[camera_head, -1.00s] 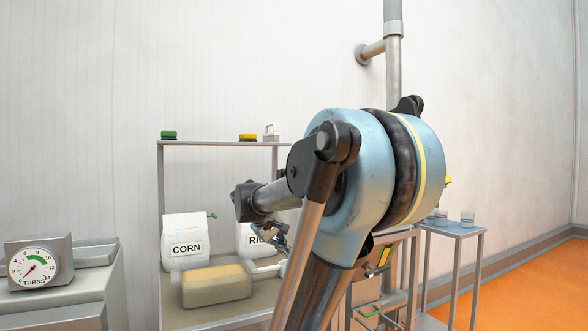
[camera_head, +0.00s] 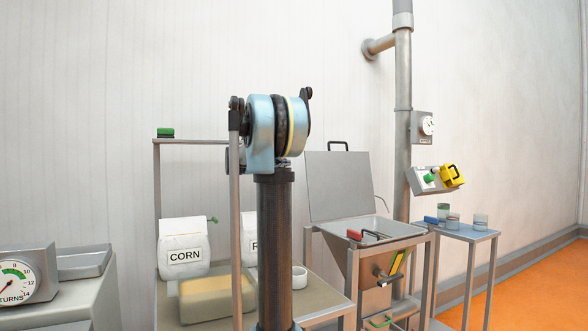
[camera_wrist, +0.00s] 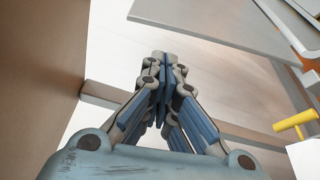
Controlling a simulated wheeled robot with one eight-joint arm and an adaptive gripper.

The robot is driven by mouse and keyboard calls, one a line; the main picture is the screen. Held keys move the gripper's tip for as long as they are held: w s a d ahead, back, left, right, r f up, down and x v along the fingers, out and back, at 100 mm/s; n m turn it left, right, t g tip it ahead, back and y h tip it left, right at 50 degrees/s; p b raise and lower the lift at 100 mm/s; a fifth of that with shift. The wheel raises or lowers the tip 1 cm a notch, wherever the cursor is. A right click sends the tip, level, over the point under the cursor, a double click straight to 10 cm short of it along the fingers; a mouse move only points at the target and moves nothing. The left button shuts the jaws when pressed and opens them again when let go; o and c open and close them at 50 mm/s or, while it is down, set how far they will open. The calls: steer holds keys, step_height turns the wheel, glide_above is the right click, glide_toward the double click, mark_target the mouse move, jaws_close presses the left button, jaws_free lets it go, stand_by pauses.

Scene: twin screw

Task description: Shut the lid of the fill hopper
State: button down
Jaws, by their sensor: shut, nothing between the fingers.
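The fill hopper (camera_head: 385,229) is a grey metal funnel on a frame, right of my arm in the head view. Its flat grey lid (camera_head: 338,187) stands open, raised nearly upright at the back, with a black handle (camera_head: 338,143) on its top edge. My gripper (camera_wrist: 163,58) shows in the wrist view with its fingers together and nothing between them. In the head view my gripper is hidden behind my arm, so its distance from the lid cannot be told.
A CORN bag (camera_head: 184,244) and a partly hidden second bag stand on a table behind my arm. A pipe (camera_head: 403,110) rises behind the hopper. A side table (camera_head: 462,231) with cups stands right.

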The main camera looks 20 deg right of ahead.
steer(key=x, duration=1)
